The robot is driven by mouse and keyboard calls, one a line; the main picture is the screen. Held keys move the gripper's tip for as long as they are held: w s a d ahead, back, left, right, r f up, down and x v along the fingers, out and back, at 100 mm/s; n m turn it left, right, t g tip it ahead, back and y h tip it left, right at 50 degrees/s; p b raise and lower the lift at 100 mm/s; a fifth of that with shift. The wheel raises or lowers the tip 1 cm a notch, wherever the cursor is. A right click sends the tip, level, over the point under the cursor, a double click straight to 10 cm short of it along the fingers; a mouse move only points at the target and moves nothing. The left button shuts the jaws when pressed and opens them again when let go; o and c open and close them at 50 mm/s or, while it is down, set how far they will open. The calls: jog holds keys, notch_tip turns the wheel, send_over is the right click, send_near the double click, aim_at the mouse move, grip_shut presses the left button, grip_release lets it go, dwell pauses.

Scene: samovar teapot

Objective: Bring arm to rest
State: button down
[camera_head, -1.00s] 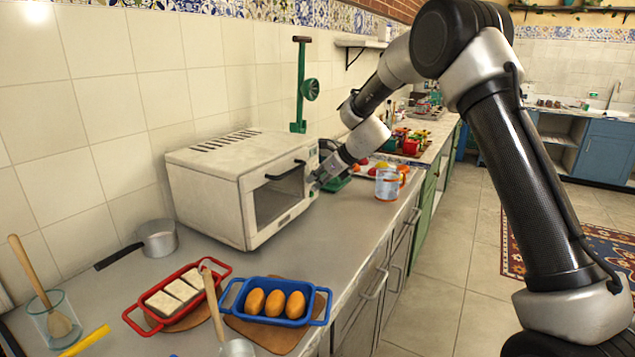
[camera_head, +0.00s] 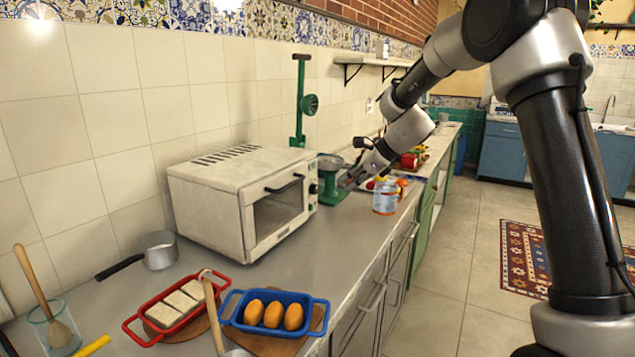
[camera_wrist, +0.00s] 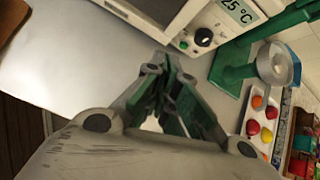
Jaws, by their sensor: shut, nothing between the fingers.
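My gripper (camera_head: 346,184) is over the counter, just right of the white toaster oven (camera_head: 212,201) and in front of the green stand (camera_head: 331,190). In the wrist view my gripper (camera_wrist: 163,84) is shut and empty, its green-grey fingers meeting in front of the oven's control panel. The oven's knob (camera_wrist: 203,37) and a temperature display show beyond the fingertips. My arm reaches in from the upper right. The fingertips are small in the head view.
The counter (camera_head: 330,245) holds a blue dish (camera_head: 233,316) of orange-brown rolls, a red dish (camera_head: 134,326) of white slabs, a saucepan (camera_head: 160,256) and a tin can (camera_head: 384,197). A patterned rug (camera_head: 520,262) lies on the open floor at right.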

jog(key=s+d+f+n+g+h, duration=0.1)
jog(key=s+d+n+g, duration=0.1)
jog(key=s+d+n, duration=0.35)
jog(key=s+d+f+n+g+h, duration=0.1)
jog(key=s+d+f+n+h, duration=0.1)
jog(key=s+n, duration=0.5)
jog(key=s+d+r+n+t+h, duration=0.1)
jog(key=s+d+r+n, duration=0.2)
jog(key=s, duration=0.7)
jog(key=s+d+r+n+h, duration=0.2)
jog(key=s+d+r+n, duration=0.1)
jog(key=s+d, duration=0.4)
jog(key=s+d+r+n+t+h, duration=0.1)
jog(key=s+d+r+n, duration=0.2)
jog(key=s, duration=0.9)
jog(key=d, duration=0.2)
jog(key=shift+s+d+r+t, duration=0.3)
jog(key=shift+s+r, duration=0.05)
jog(key=shift+r, duration=0.05)
